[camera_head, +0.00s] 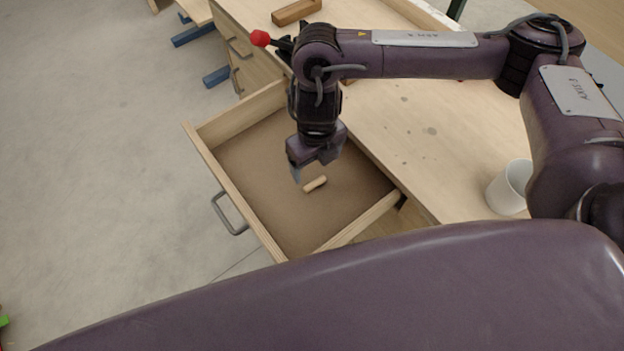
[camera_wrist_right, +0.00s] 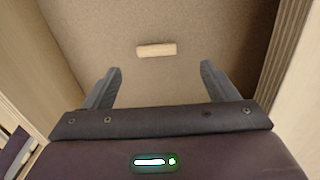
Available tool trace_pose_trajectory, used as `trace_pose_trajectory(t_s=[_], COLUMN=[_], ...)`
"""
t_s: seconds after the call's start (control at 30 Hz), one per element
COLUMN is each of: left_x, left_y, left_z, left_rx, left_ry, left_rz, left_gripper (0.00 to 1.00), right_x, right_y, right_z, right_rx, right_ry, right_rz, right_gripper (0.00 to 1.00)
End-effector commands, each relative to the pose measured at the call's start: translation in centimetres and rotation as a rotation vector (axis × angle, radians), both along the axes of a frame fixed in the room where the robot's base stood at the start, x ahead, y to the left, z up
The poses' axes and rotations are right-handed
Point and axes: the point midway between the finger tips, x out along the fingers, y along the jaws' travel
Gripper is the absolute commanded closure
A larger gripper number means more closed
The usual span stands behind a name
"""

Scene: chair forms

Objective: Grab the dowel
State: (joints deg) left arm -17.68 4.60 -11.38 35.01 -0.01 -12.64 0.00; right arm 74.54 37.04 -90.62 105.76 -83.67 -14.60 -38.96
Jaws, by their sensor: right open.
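The dowel (camera_head: 315,184) is a short, light wooden cylinder lying on the brown floor of an open drawer (camera_head: 230,187). It also shows in the right wrist view (camera_wrist_right: 156,50), lying crosswise beyond the fingertips and between their lines. My right gripper (camera_head: 312,170) points down over the drawer, close to the dowel in the head view. In the right wrist view my right gripper (camera_wrist_right: 162,78) has its two fingers wide apart with nothing between them. The exact height above the dowel is hard to tell. My left gripper is not in view.
The drawer's wooden walls surround the dowel, and a wall shows at the left in the wrist view (camera_wrist_right: 50,15). A wooden workbench (camera_head: 440,150) adjoins the drawer. A white cup (camera_head: 508,188) and a wooden block (camera_head: 296,11) stand on it. The drawer floor around the dowel is bare.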

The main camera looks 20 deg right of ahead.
Motion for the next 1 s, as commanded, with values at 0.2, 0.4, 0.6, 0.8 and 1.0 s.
trace_pose_trajectory(t_s=[0.2,0.4,0.6,0.8,1.0], left_x=[1.2,1.4,1.4,1.3,1.2], left_y=[-0.1,-0.2,-0.2,-0.2,-0.2], left_z=[-0.6,-1.1,-1.8,-1.7,-1.7], left_rx=[-0.003,-0.003,-0.003,-0.003,-0.004], left_ry=[-0.017,-0.021,-0.021,-0.021,-0.019], left_rz=[0.000,-0.001,-0.002,-0.002,-0.002], left_gripper=[0.10,0.10,0.10,0.10,0.10], right_x=[-0.2,-0.4,-0.3,-0.3,-0.3], right_y=[0.1,0.4,0.5,0.4,0.4], right_z=[-2.5,-5.1,-7.3,-7.4,-7.4], right_rx=[0.001,0.001,0.001,0.000,0.000], right_ry=[0.003,0.007,0.003,0.000,0.000], right_rz=[-0.001,-0.002,0.000,0.000,0.000], right_gripper=[0.20,0.20,0.20,0.20,0.37])
